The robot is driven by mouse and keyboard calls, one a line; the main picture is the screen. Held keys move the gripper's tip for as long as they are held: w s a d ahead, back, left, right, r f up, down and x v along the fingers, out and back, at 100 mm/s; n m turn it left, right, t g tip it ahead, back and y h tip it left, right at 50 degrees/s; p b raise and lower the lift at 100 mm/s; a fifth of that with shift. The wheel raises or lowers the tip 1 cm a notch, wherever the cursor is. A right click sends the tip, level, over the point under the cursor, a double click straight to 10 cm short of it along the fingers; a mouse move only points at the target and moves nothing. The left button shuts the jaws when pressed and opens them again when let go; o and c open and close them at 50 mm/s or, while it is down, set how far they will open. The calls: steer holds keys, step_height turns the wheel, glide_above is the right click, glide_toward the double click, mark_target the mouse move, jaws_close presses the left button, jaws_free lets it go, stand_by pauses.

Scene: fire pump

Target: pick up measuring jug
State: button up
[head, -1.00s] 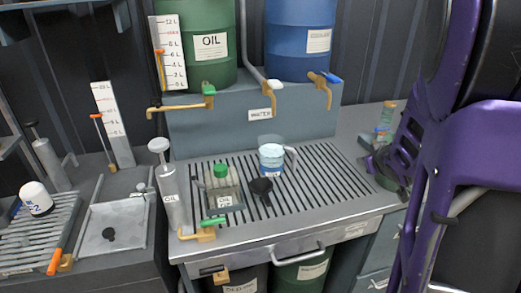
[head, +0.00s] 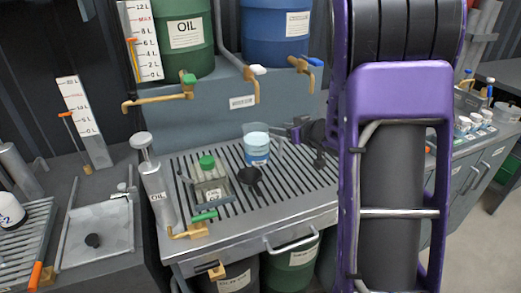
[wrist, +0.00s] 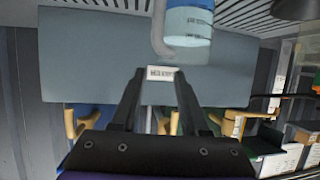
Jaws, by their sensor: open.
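The measuring jug (head: 257,148) is a clear cup with pale blue liquid and a label. It stands upright on the slatted drain top, and its handle is on the right side. In the wrist view the jug (wrist: 190,25) shows at the top, upside down, with its grey handle (wrist: 163,35) hanging toward the space between my fingers. My gripper (wrist: 160,76) is open and empty, with a gap between its black fingers. In the head view my gripper (head: 288,130) is just right of the jug, partly hidden by my arm.
A green-capped oil can (head: 210,182) and a black funnel (head: 249,175) stand left of and in front of the jug. An oil pump (head: 154,190) is farther left. Brass taps (head: 303,65) overhang behind, below the green (head: 184,38) and blue drums (head: 277,35).

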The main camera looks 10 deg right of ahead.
mark_target(265, 126)
steer(key=b+x, duration=0.1)
steer(key=x, duration=0.6)
steer(key=shift+w+a+f, duration=0.1)
steer(key=shift+a, duration=0.05)
steer(key=shift+c, duration=0.3)
jaws_close()
stand_by(1.0)
